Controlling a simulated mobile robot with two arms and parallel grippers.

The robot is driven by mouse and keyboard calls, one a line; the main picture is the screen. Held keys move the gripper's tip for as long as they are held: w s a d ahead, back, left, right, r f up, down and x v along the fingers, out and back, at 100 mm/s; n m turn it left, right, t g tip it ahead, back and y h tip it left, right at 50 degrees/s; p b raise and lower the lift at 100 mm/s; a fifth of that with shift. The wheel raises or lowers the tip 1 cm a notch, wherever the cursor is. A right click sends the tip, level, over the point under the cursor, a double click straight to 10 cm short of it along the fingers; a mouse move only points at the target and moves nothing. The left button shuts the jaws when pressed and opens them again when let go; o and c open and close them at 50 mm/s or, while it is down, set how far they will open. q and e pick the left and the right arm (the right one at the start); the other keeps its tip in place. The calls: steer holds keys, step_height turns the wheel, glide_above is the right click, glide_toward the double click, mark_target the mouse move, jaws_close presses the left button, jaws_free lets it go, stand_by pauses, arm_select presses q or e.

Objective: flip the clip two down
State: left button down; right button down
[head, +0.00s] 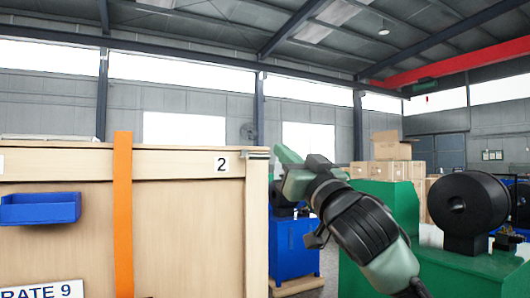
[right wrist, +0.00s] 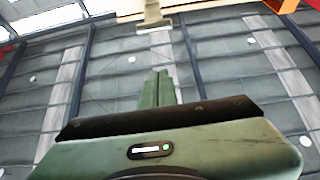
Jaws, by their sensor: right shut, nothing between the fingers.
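A wooden crate (head: 190,215) stands at the left of the head view, with a label "2" (head: 221,164) near its upper right corner. A small metal clip (head: 257,154) sits at that corner, just right of the label. What looks like the same clip (right wrist: 153,15) shows at the top edge of the right wrist view, against a strip of wood. My right gripper (head: 281,153) is shut and empty, just right of the clip. Its closed green fingers (right wrist: 160,88) point toward the clip, with a visible gap. My left gripper is out of view.
An orange strap (head: 123,215) runs down the crate front, and a blue bin (head: 40,208) hangs at its left. A black reel (head: 468,207) on green machinery stands at the right. Cardboard boxes (head: 390,150) and a blue cabinet (head: 292,250) are behind my right arm.

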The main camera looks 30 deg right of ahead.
step_height(320, 180, up, 5)
steer(key=p, duration=0.6)
glide_above(252, 157)
steer(key=s+d, duration=0.2)
steer(key=s, duration=0.1)
steer(key=f, duration=0.2)
steer(key=w+f, duration=0.1)
steer(key=f, duration=0.1)
steer(key=shift+w+d+f, duration=0.1)
steer(key=shift+f, duration=0.05)
